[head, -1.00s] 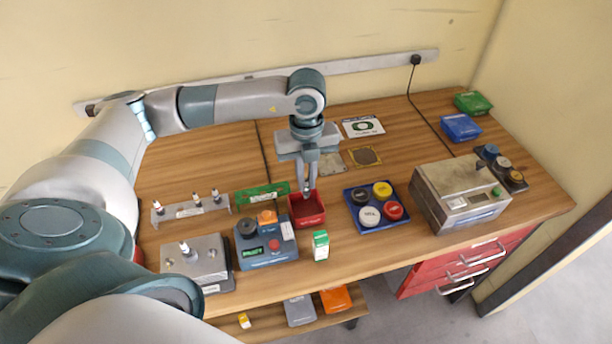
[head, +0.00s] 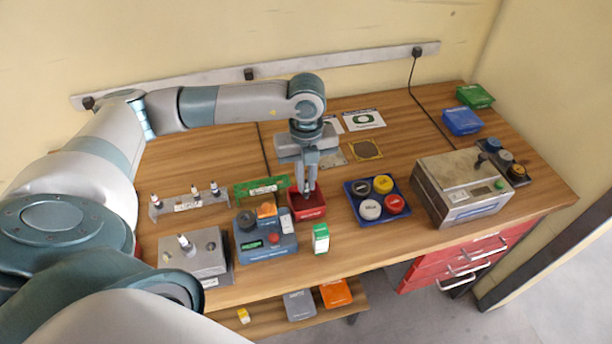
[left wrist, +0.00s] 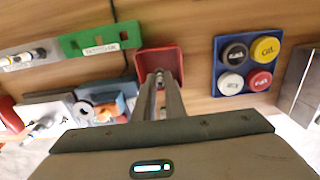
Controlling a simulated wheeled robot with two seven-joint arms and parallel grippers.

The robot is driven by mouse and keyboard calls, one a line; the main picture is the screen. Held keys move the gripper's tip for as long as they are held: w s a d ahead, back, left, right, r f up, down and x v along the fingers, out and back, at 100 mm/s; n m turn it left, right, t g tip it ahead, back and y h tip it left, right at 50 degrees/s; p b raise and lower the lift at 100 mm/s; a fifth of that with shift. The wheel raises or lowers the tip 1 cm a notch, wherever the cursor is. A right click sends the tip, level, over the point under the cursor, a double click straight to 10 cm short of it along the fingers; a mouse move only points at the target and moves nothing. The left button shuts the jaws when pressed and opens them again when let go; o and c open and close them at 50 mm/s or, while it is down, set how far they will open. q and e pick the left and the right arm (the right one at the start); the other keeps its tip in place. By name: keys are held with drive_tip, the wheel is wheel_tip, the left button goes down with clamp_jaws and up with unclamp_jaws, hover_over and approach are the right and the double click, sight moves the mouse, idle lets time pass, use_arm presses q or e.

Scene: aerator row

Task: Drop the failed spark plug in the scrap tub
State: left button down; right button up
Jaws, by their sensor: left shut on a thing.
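The red scrap tub (head: 310,212) stands on the bench near its middle; in the left wrist view its red wall (left wrist: 174,57) shows behind my fingertips. My left gripper (head: 307,190) points down over the tub, with its fingertips at about the rim. In the left wrist view the gripper (left wrist: 160,78) is shut on a small pale thing, apparently the spark plug (left wrist: 159,76). The fingers hide most of the plug, so its tilt and any contact with the tub cannot be told. My right gripper is not in view.
A green rack (head: 262,188) and a blue tester (head: 267,248) stand close left of the tub. A grey rack (head: 190,204) holds several plugs. A metal block (head: 207,262) holds one plug. A blue tray (head: 359,206) of round caps is to the right.

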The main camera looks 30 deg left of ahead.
use_arm(q)
drive_tip(key=shift+f, duration=0.3)
drive_tip(key=c, duration=1.7)
unclamp_jaws()
drive_tip(key=shift+c, duration=0.2)
drive_tip(key=shift+r, duration=0.1)
drive_tip(key=shift+r+p, duration=1.7)
drive_tip(key=shift+r, duration=1.75)
